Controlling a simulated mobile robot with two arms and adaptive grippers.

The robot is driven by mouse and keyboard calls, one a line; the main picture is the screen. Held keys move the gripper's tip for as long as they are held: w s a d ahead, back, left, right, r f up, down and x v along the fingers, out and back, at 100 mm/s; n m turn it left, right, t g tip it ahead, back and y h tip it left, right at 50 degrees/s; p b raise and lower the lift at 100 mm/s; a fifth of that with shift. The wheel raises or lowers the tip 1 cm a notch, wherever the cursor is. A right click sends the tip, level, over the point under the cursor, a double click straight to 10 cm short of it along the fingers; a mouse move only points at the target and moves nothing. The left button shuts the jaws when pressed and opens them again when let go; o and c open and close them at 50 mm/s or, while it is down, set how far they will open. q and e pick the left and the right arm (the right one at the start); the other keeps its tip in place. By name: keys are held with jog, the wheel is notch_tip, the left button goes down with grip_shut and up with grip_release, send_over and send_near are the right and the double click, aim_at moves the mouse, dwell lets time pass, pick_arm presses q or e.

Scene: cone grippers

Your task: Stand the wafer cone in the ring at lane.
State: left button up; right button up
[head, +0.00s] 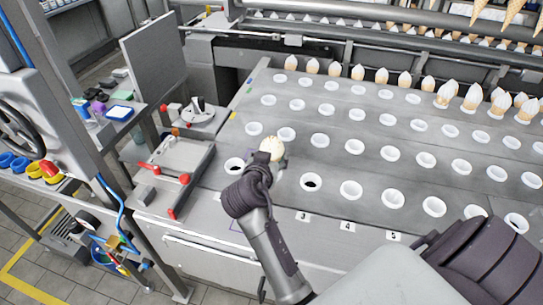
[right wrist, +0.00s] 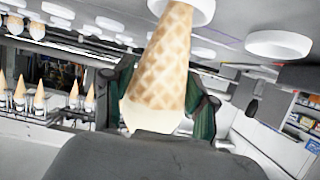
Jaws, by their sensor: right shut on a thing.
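The wafer cone (head: 272,145) is in my right gripper (head: 266,158), its pale wide end showing above the fingers in the head view. In the right wrist view the tan, waffle-patterned cone (right wrist: 165,60) stands between the green finger pads of the right gripper (right wrist: 163,105). Its narrow end meets a white ring (right wrist: 185,10) at the frame's edge; whether it is fully seated I cannot tell. In the head view the gripper hides the ring spot between the front-row ring at left (head: 234,165) and the ring above number 3 (head: 311,182). My left gripper is not in view.
The grey plate (head: 330,165) carries several rows of white rings. Several filled cones (head: 358,73) stand in the back row, more at the right (head: 471,97).

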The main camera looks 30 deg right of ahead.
jog(key=shift+a+f+b, duration=0.1)
jog(key=shift+f+b, duration=0.95)
jog(key=shift+f, duration=0.4)
jog(key=o, duration=0.8)
jog(key=shift+o, duration=0.2)
jog(key=shift+r, duration=0.1)
